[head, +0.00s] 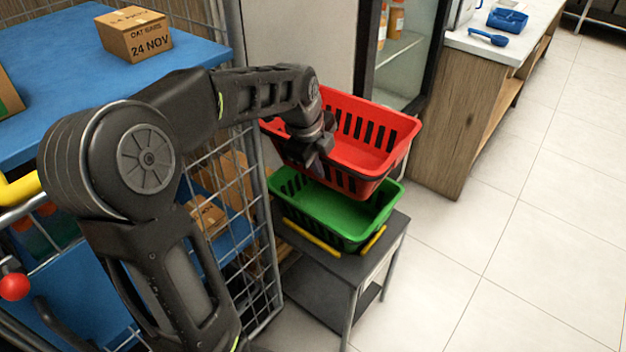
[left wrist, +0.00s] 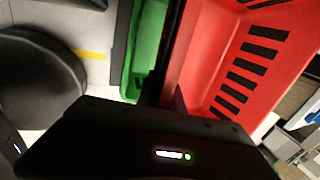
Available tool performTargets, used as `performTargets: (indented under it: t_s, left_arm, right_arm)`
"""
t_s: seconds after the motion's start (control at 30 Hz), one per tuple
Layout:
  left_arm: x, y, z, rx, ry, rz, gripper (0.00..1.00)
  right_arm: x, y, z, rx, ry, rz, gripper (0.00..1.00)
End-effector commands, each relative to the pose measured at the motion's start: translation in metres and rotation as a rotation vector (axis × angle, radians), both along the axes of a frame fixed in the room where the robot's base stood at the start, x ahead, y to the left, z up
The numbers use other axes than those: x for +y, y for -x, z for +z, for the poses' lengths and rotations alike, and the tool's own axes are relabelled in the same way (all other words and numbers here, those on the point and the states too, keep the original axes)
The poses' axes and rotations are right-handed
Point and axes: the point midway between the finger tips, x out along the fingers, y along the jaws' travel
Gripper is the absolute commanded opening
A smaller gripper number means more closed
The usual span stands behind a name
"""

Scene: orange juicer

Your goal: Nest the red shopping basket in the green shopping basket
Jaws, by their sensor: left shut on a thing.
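The red shopping basket (head: 375,150) is held up in the head view, tilted a little, directly above the green shopping basket. My left gripper (head: 318,158) is shut on the near left wall of the red basket; its fingertips are partly hidden. The green shopping basket (head: 335,213) stands upright on a small dark table (head: 335,262), and the red basket hides part of its opening. In the left wrist view the red basket (left wrist: 205,60) fills the right half, and a strip of the green basket (left wrist: 145,50) shows beside it. My right gripper is out of view.
Yellow strips (head: 312,238) mark the small table's top around the green basket. A wire cage trolley (head: 265,290) with blue shelves and cardboard boxes stands close on the left. A wooden counter (head: 450,120) stands behind on the right. The tiled floor (head: 520,240) at right is clear.

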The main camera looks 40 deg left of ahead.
Motion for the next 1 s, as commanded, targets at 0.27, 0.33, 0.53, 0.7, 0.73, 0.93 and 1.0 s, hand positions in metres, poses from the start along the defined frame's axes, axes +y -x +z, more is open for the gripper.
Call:
performTargets:
  t_s: [0.27, 0.33, 0.53, 0.7, 0.73, 0.93, 1.0]
  left_arm:
    - [0.007, 0.003, -0.001, -0.005, -0.002, -0.054, 0.00]
    - [0.007, 0.003, -0.001, -0.005, -0.002, -0.054, 0.00]
    - [0.006, 0.003, -0.002, -0.004, -0.001, -0.053, 0.00]
    - [0.006, 0.003, -0.010, -0.003, -0.001, -0.053, 0.00]
    - [0.006, 0.003, -0.012, -0.003, -0.001, -0.053, 0.00]
    - [0.006, 0.003, -0.033, -0.003, -0.001, -0.052, 0.00]
    - [0.007, 0.003, -0.042, -0.002, -0.001, -0.052, 0.00]
  right_arm:
    - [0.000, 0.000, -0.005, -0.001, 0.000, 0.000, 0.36]
    - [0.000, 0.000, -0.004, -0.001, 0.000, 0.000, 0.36]
    - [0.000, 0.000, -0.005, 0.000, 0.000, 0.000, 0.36]
    - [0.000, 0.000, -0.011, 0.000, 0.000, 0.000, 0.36]
    - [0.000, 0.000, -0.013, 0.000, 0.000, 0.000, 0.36]
    - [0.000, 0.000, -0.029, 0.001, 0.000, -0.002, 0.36]
    - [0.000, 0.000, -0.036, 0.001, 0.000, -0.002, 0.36]
